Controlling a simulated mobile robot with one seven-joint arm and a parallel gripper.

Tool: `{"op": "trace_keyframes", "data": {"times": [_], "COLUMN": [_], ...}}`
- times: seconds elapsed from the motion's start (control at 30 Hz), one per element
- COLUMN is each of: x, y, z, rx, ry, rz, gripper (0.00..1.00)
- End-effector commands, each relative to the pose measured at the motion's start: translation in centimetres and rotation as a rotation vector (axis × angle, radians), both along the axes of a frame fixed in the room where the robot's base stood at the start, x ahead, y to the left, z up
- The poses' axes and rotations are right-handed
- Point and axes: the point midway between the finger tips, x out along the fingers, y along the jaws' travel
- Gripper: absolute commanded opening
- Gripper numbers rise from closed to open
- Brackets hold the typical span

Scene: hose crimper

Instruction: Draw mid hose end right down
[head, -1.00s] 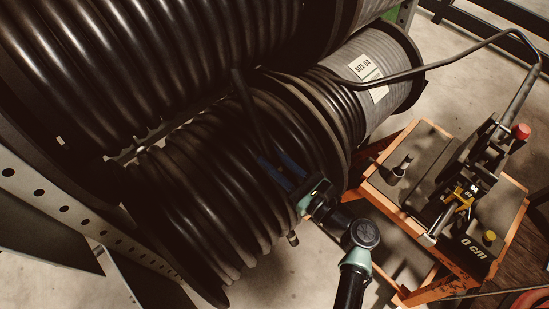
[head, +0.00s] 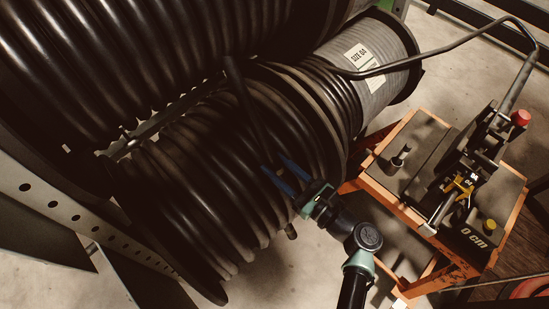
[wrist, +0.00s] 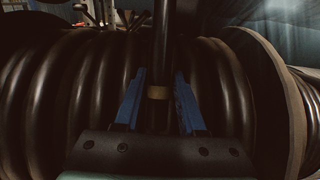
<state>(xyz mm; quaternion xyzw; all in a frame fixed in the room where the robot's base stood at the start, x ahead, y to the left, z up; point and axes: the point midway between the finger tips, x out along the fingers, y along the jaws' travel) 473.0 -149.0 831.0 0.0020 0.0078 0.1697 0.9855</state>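A dark hose end (head: 236,82) stands out from the coils of the hose drum (head: 190,195) in the middle of the head view. In the wrist view the hose end (wrist: 162,50) runs upright through the middle and carries a tan band (wrist: 158,93). My gripper (head: 276,170) has two blue fingers and is in front of this drum's coils, lower right of the hose end's tip. In the wrist view my gripper (wrist: 160,85) is open, with one finger on each side of the hose and gaps visible. Whether the fingers touch the coils behind is unclear.
A larger hose drum (head: 150,60) lies above, close to this one. A grey drum flank (head: 385,60) bears a size label (head: 356,55). An orange cart (head: 400,222) with the crimper (head: 465,180) stands at right. A perforated grey rail (head: 70,220) runs at lower left.

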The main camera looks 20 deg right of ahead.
Motion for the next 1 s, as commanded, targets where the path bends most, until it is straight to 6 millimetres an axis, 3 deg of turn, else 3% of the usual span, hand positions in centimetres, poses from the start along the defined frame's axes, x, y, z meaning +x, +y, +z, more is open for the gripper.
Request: {"op": "trace_keyframes", "data": {"times": [0.1, 0.47, 1.0], "x": [0.2, -0.2, -10.0], "y": [0.1, -0.1, -3.6], "z": [0.3, 0.6, 0.5], "rx": [-0.001, -0.002, -0.002], "ry": [-0.007, -0.013, -0.01], "rz": [0.003, 0.005, 0.002], "gripper": [0.59, 0.59, 0.59]}}
